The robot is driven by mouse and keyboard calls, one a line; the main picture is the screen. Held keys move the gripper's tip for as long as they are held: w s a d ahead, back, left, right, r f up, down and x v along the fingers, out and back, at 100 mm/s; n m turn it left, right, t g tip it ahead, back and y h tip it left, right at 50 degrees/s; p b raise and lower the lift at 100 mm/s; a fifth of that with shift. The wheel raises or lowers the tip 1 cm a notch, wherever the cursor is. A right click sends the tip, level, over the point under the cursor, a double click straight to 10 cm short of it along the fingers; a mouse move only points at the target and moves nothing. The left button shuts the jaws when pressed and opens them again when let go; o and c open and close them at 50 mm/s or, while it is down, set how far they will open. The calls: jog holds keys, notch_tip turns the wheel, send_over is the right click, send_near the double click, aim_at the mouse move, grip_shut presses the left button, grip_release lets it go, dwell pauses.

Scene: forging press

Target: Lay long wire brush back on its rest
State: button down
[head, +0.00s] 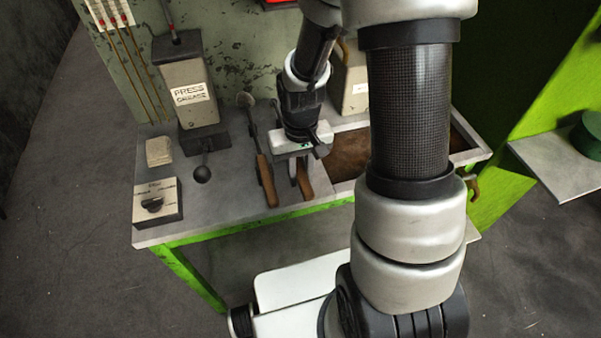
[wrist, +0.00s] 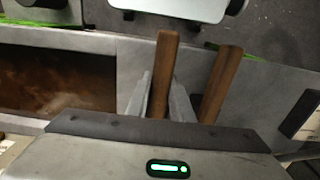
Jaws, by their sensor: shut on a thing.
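My gripper (head: 297,170) points down over the grey bench, between a second wooden-handled tool and a brown-bottomed tray. It is shut on a wooden handle (head: 304,181), which I take to be the long wire brush. In the wrist view the two fingers stand either side of this handle (wrist: 165,70); its far part and any bristles are hidden behind the gripper body. The handle reaches toward the bench's front edge. I cannot tell whether it touches the bench or a rest. The second tool (head: 266,180) lies just left of it, its handle also in the wrist view (wrist: 222,82).
The brown-bottomed tray (head: 458,139) is sunk right of my gripper. A "PRESS" labelled box (head: 186,95), a black-knobbed lever (head: 202,174), a tan block (head: 159,151) and a dial box (head: 157,203) stand at left.

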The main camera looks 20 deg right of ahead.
jog(key=c, duration=1.5)
grip_release()
notch_tip(320, 180, up, 18)
jog(key=p, duration=0.3)
jog(key=s+r+t+p, duration=0.1)
jog(key=s+r, duration=0.2)
jog(key=r, duration=0.2)
jog(key=s+r+t+p, duration=0.2)
jog(key=s+r, duration=0.2)
jog(key=r, duration=0.2)
jog(key=s+r+t+p, duration=0.1)
jog(key=s+r+t, duration=0.1)
jog(key=s+r, duration=0.2)
notch_tip(320, 180, up, 2)
jog(key=shift+r+p, duration=0.1)
jog(key=shift+p, duration=0.3)
jog(key=shift+s+r+t, duration=0.1)
jog(key=shift+s+t, duration=0.1)
jog(key=shift+t, duration=0.1)
jog(key=shift+c, duration=0.9)
jog(key=shift+s, duration=0.1)
jog(key=shift+c, duration=0.4)
